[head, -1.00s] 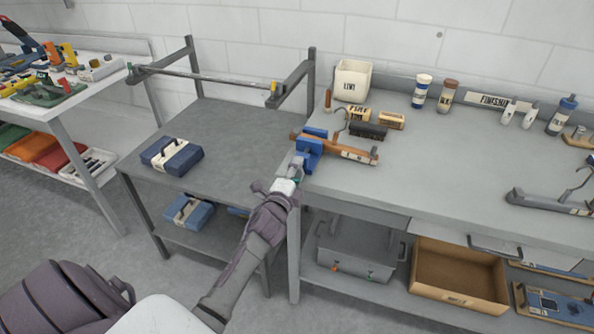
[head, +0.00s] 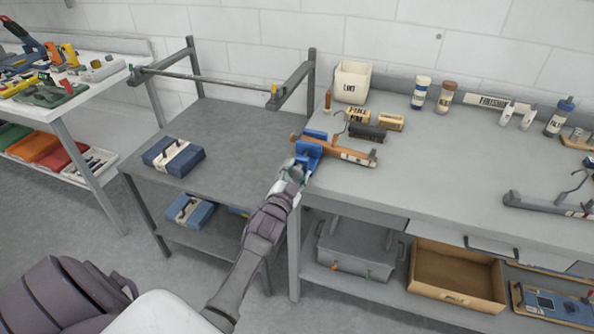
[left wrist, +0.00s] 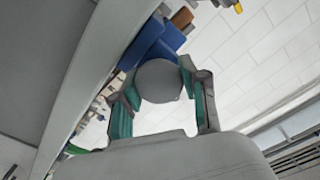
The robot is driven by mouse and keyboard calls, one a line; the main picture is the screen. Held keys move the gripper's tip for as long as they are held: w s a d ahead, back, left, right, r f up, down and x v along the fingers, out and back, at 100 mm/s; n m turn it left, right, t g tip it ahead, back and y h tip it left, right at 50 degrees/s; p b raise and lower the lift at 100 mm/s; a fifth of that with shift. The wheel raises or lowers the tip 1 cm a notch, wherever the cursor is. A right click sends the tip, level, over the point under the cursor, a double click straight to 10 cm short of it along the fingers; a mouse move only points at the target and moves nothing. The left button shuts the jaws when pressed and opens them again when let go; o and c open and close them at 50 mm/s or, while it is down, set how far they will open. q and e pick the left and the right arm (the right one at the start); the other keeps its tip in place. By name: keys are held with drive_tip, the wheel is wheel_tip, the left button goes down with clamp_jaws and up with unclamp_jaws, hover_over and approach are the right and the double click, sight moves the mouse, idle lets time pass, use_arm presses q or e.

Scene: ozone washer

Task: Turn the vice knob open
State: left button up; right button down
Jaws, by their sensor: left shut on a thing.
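The blue vice (head: 309,153) is fixed at the left front corner of the right-hand workbench and holds a brown wooden piece (head: 357,157). My left gripper (head: 289,172) is at the front of the vice, over the bench edge. In the left wrist view, its two green-lined fingers (left wrist: 161,88) lie on either side of the round grey vice knob (left wrist: 158,80), shut on it. The blue vice body (left wrist: 157,42) shows just behind the knob. The gripper mostly hides the knob in the head view. My right gripper is not in view.
Near the vice are a black block (head: 367,131), a white bin (head: 352,82) and small labelled boxes (head: 390,122). A lower grey table (head: 230,130) stands left, with a blue case (head: 173,157) on it. The middle of the workbench is clear.

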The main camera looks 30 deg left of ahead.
use_arm(q)
drive_tip(key=n+p, duration=0.1)
drive_tip(key=n, duration=0.4)
drive_tip(key=shift+n, duration=0.3)
drive_tip(key=n+p, duration=0.1)
drive_tip(key=n, duration=0.3)
drive_tip(key=shift+a+f, duration=0.1)
drive_tip(key=n, duration=0.5)
drive_tip(key=shift+f, duration=0.1)
drive_tip(key=n, duration=0.4)
drive_tip(key=n+b, duration=0.1)
drive_tip(key=n, duration=0.5)
drive_tip(key=shift+f, duration=0.15)
drive_tip(key=n+b, duration=0.1)
drive_tip(key=n, duration=0.9)
drive_tip(key=shift+n, duration=0.4)
drive_tip(key=n, duration=0.4)
drive_tip(key=shift+n+p, duration=0.3)
drive_tip(key=shift+n, duration=0.1)
